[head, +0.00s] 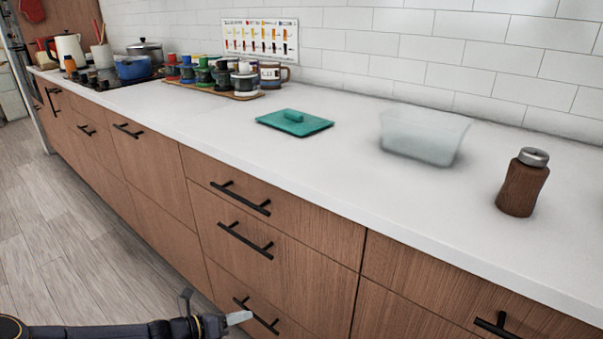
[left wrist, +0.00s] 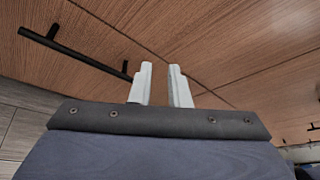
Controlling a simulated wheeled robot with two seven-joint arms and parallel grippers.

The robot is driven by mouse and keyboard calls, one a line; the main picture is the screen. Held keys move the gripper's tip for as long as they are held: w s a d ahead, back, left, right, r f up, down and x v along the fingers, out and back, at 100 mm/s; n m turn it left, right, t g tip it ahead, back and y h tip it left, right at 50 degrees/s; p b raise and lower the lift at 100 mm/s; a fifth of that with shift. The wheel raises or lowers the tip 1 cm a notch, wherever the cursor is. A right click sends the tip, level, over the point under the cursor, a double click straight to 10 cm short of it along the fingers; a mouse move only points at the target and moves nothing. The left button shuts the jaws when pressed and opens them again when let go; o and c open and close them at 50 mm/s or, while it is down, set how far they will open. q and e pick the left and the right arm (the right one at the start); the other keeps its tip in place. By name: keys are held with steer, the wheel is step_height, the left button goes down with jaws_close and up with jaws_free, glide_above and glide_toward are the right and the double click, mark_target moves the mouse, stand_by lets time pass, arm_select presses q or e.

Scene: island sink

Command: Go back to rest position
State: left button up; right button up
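My left gripper (head: 238,318) is low at the bottom of the head view, in front of the wooden drawer fronts and below the counter. In the left wrist view my left gripper (left wrist: 162,84) shows two pale fingers with a gap between them and nothing held. The fingers point toward a drawer front (left wrist: 220,40); whether they touch it I cannot tell. My right gripper does not show in either view.
The white counter (head: 350,175) bears a teal lid (head: 300,125), a clear container (head: 423,136) and a brown shaker (head: 522,183). Jars on a board (head: 250,97) and pots (head: 132,68) stand farther left. Drawer handles (head: 240,198) stick out. The floor (head: 60,220) at left is clear.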

arm_select(q)
steer(key=s+r+m+g+y, duration=0.3)
steer(key=s+r+m+g, duration=0.2)
steer(key=s+r+m, duration=0.85)
steer(key=s+a+r+m+t+y, duration=0.1)
steer(key=s+a+r+m+y, duration=0.2)
steer(key=s+m, duration=0.55)
steer(key=s+a+r+m+t+y, duration=0.1)
steer(key=s+r+m+y, duration=0.1)
steer(key=s+r+m, duration=0.6)
step_height(320, 180, up, 26)
steer(key=m+p, duration=0.1)
steer(key=p, duration=2.7)
steer(key=shift+w+m, duration=0.3)
steer(key=shift+d, duration=0.1)
steer(key=shift+w+d, duration=0.1)
